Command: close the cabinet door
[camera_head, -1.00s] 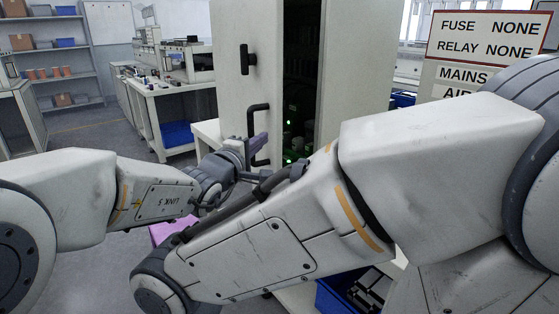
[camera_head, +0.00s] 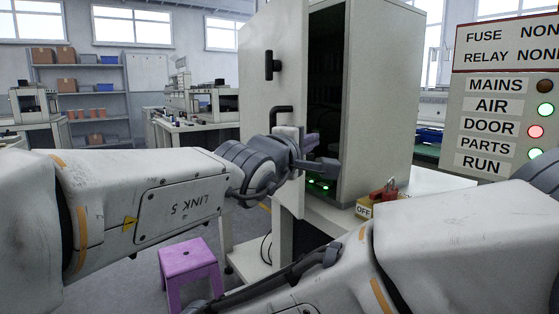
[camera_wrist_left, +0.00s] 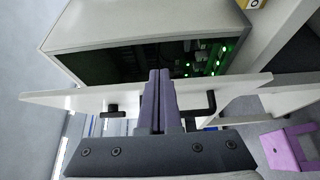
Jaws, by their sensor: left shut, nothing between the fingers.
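The white cabinet (camera_head: 385,95) stands in the middle of the head view with its door (camera_head: 262,95) open to the left. The dark inside shows small green lights. The door carries a black latch (camera_head: 272,66) and a black bar handle (camera_head: 284,110). My left gripper (camera_head: 312,143) is shut and empty at the door's free edge, close to the bar handle. In the left wrist view the shut purple fingers (camera_wrist_left: 158,78) cross the door's edge (camera_wrist_left: 75,97), between the two handles. Whether they touch the door I cannot tell. My right gripper is out of view.
A sign panel (camera_head: 505,120) stands at the right; its DOOR lamp (camera_head: 535,131) is red. A purple stool (camera_head: 190,262) is below my left arm. A small box marked OFF (camera_head: 364,209) sits on the bench beside the cabinet. My right forearm fills the lower right.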

